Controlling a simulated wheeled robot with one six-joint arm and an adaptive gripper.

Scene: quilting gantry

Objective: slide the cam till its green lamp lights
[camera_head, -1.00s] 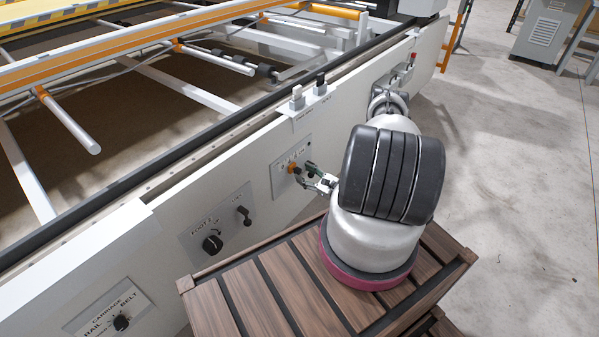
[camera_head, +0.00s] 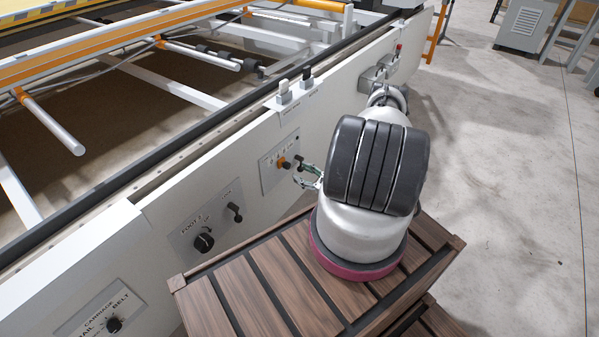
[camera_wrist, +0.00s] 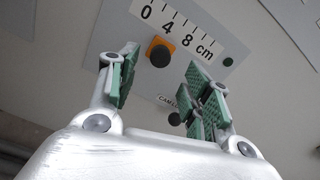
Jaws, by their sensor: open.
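The cam (camera_wrist: 160,52) is an orange square with a black knob, just under a scale marked 0, 4, 8 cm and nearest the 4. In the head view the cam (camera_head: 283,162) sits on a pale panel on the gantry's side. The round lamp (camera_wrist: 228,62) right of the scale is dark green and looks unlit. My gripper (camera_wrist: 162,75) is open with green pads, one finger each side of the cam in the wrist view. In the head view my gripper (camera_head: 304,175) stands just right of the cam, apart from it and empty.
A small black knob (camera_wrist: 174,118) is beside a partly hidden "CAM" label. A rotary knob (camera_head: 204,242) and a lever (camera_head: 235,212) are on the neighbouring panel. A wooden slatted platform (camera_head: 240,295) is below my arm. Open floor lies to the right.

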